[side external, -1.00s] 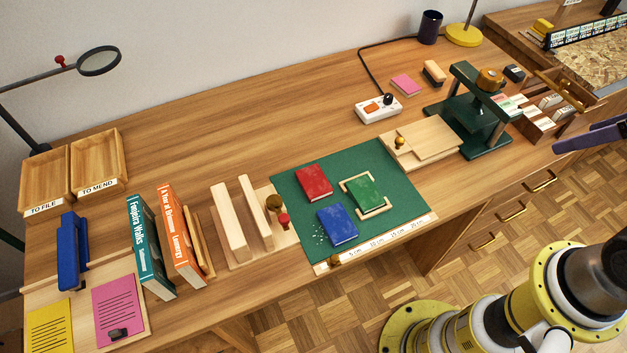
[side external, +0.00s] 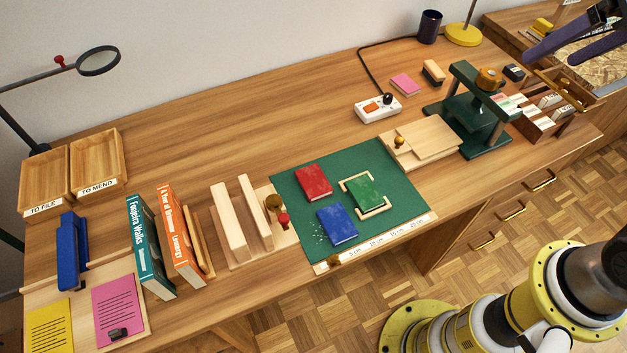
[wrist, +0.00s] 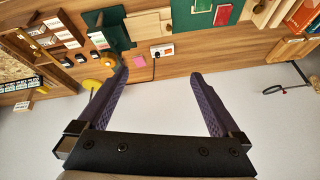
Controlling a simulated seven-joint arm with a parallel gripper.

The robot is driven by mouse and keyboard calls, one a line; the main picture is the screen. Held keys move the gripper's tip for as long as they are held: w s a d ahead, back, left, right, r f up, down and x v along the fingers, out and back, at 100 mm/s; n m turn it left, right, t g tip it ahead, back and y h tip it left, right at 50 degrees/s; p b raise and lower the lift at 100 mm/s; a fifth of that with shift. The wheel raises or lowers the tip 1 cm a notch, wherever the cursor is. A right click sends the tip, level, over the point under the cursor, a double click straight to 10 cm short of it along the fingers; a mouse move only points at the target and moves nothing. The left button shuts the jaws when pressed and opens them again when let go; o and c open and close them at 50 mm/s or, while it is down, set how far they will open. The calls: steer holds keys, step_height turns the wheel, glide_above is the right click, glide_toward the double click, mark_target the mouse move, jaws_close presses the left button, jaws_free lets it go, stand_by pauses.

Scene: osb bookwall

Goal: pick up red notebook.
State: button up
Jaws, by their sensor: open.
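The red notebook (side external: 313,182) lies flat on the green cutting mat (side external: 292,220), at the mat's back left. A blue notebook (side external: 337,225) lies in front of it, and a green notebook (side external: 364,192) lies to its right inside a light wooden frame. In the side view my gripper (side external: 570,40) is at the upper right, far from the notebook and above the desk.
A green press (side external: 470,110), a wooden block board (side external: 425,142) and a white switch box (side external: 378,107) stand right of the mat. Wooden uprights (side external: 240,220) and standing books (side external: 165,240) are to its left. The desk behind the mat is clear.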

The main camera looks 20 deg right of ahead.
steer(key=w+a+g, duration=0.1)
steer(key=w+a, duration=0.5)
steer(key=w, duration=0.5)
steer(key=n+g, duration=0.3)
steer(key=g, duration=0.2)
glide_above(315, 182)
step_height(315, 182, down, 24)
step_height(315, 182, down, 13)
steer(key=shift+f, duration=0.2)
steer(key=c, duration=1.3)
steer(key=shift+r, duration=0.1)
steer(key=shift+c, duration=0.2)
